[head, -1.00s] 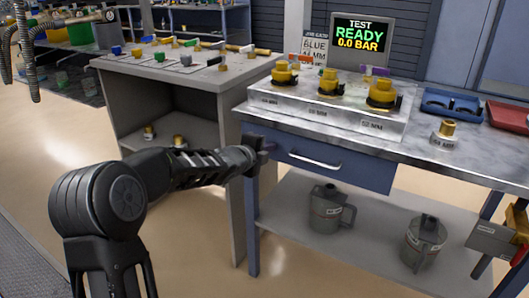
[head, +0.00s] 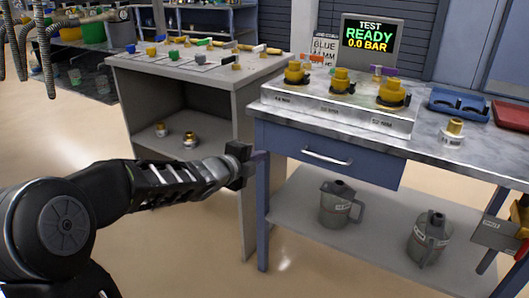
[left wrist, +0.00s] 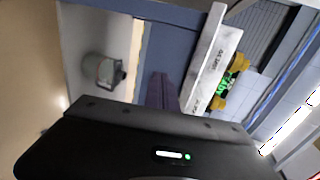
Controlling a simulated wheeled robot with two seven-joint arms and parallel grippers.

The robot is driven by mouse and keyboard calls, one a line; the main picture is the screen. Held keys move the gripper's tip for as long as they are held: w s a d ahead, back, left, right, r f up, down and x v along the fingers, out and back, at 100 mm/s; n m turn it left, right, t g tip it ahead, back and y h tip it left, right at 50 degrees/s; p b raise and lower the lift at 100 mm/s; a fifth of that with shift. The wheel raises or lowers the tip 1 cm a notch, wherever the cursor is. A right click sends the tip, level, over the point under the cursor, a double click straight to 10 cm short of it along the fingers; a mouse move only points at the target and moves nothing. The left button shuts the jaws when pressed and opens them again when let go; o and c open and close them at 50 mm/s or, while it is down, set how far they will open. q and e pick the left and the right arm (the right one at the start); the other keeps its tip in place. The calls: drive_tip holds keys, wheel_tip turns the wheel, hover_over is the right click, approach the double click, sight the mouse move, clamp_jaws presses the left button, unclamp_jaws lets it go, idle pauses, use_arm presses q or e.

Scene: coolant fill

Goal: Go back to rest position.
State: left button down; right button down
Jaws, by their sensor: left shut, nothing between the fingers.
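My left gripper (head: 238,165) is shut and empty. In the head view it is in front of the gap between the grey cabinet and the blue-legged workbench, below the bench top. Its dark housing (left wrist: 150,145) fills the lower part of the left wrist view. My right gripper does not show in either view.
The workbench (head: 470,163) carries a block of yellow fittings (head: 340,82), blue (head: 458,103) and red (head: 512,116) trays and a screen reading READY (head: 368,38). Grey jugs (head: 338,204) stand on its lower shelf. The grey cabinet (head: 185,85) is at left. Floor before it is clear.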

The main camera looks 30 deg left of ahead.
use_arm(q)
drive_tip(key=shift+s, duration=0.1)
idle(0.6)
drive_tip(key=s+d+f+n+g, duration=0.25)
drive_tip(key=d+f+n, duration=0.3)
drive_tip(key=f, duration=0.45)
drive_tip(key=s+d+f+n+g+h, duration=0.1)
drive_tip(key=s+d+f+n+g, duration=0.1)
drive_tip(key=s+d+f+n, duration=0.5)
drive_tip(key=d+f+n+g, duration=0.15)
drive_tip(key=f+n, duration=0.35)
drive_tip(key=f, duration=0.7)
drive_tip(key=s+d+f+n+g+h, duration=0.1)
drive_tip(key=s+d+f+g, duration=0.2)
drive_tip(key=s+d+f, duration=0.45)
drive_tip(key=s+d+f+n+g, duration=0.15)
drive_tip(key=s+f, duration=0.25)
drive_tip(key=s, duration=0.6)
drive_tip(key=s+d+f+n+g+h, duration=0.1)
drive_tip(key=s+d+f+g, duration=0.2)
drive_tip(key=s+d+f, duration=0.35)
wheel_tip(320, 180, up, 25)
drive_tip(key=a+p, duration=0.1)
drive_tip(key=p, duration=2.2)
drive_tip(key=shift+s+p, duration=0.3)
drive_tip(key=shift+s, duration=0.1)
